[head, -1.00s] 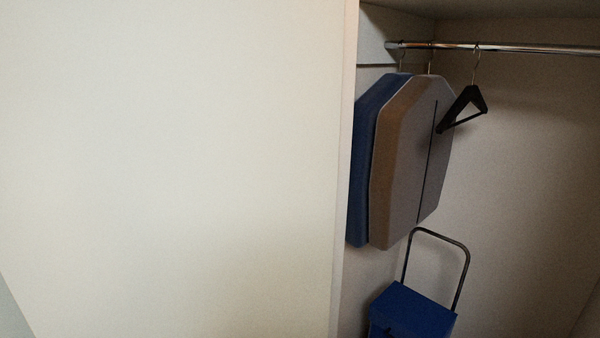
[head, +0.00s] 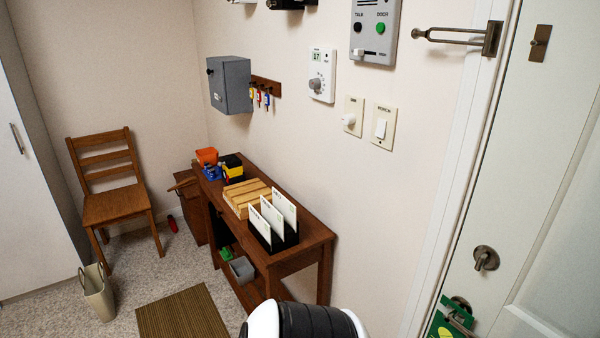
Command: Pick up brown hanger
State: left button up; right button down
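No brown hanger shows in the head view now. A white and black rounded part at the bottom centre appears to be a link of my own arm. Neither gripper is in the frame, so I cannot see their fingers or what they hold.
A brown console table (head: 318,236) stands along the wall with a letter sorter (head: 288,240) and small bins on it. A wooden chair (head: 112,204), a beige bag (head: 97,291) and a striped mat (head: 184,316) are at left. A white door (head: 540,200) is at right.

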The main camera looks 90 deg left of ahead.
aim_at(179, 185)
jog(key=u, duration=3.55)
jog(key=k+j, duration=0.1)
jog(key=j, duration=0.45)
jog(key=k+j, duration=0.1)
jog(key=j, duration=0.4)
jog(key=k+j, duration=0.1)
jog(key=j, duration=0.45)
jog(key=i+j, duration=0.1)
jog(key=j, duration=0.25)
jog(key=i+j+u, duration=0.1)
jog(key=j, duration=0.3)
jog(key=i+j+u, duration=0.1)
jog(key=j, duration=0.25)
jog(key=i+j, duration=0.1)
jog(key=j, duration=0.25)
jog(key=i+j+u, duration=0.1)
jog(key=i, duration=0.3)
jog(key=i+j, duration=0.25)
jog(key=i, duration=0.2)
jog(key=i+j+u, duration=0.15)
jog(key=i, duration=0.3)
jog(key=i+l+u, duration=0.1)
jog(key=i+l, duration=0.25)
jog(key=i, duration=0.2)
jog(key=i+l, duration=0.4)
jog(key=i+j+u, duration=0.05)
jog(key=i, duration=0.05)
